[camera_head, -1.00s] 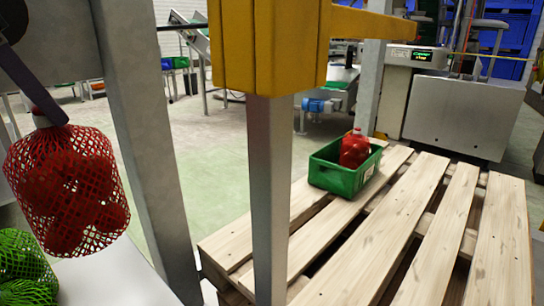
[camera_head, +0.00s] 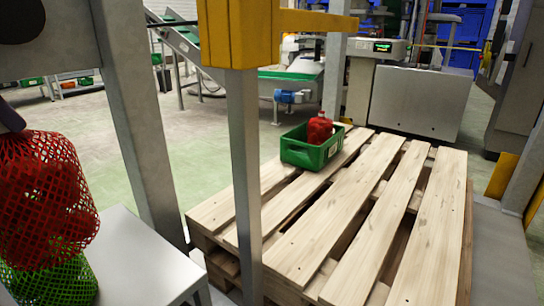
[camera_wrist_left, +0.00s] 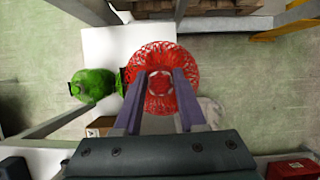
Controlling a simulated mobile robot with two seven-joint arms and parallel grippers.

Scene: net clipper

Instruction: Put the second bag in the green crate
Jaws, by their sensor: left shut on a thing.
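My left gripper (camera_head: 10,118) is at the left edge of the head view, mostly cut off. It is shut on the top of a red net bag (camera_head: 45,195), which hangs upright. In the left wrist view my left gripper (camera_wrist_left: 160,76) points down with the red net bag (camera_wrist_left: 187,62) around and below its fingers. The green crate (camera_head: 300,155) stands on a wooden pallet, well to the right and farther away. Another red bag (camera_head: 319,131) sits upright in it, leaving room beside it. My right gripper is not in view.
A green net bag (camera_head: 60,282) stands on a pale table (camera_head: 140,255), below and partly behind the held bag; it also shows in the left wrist view (camera_wrist_left: 92,84). A grey post with a yellow top (camera_head: 245,180) stands between held bag and pallet (camera_head: 350,200). Most of the pallet is bare.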

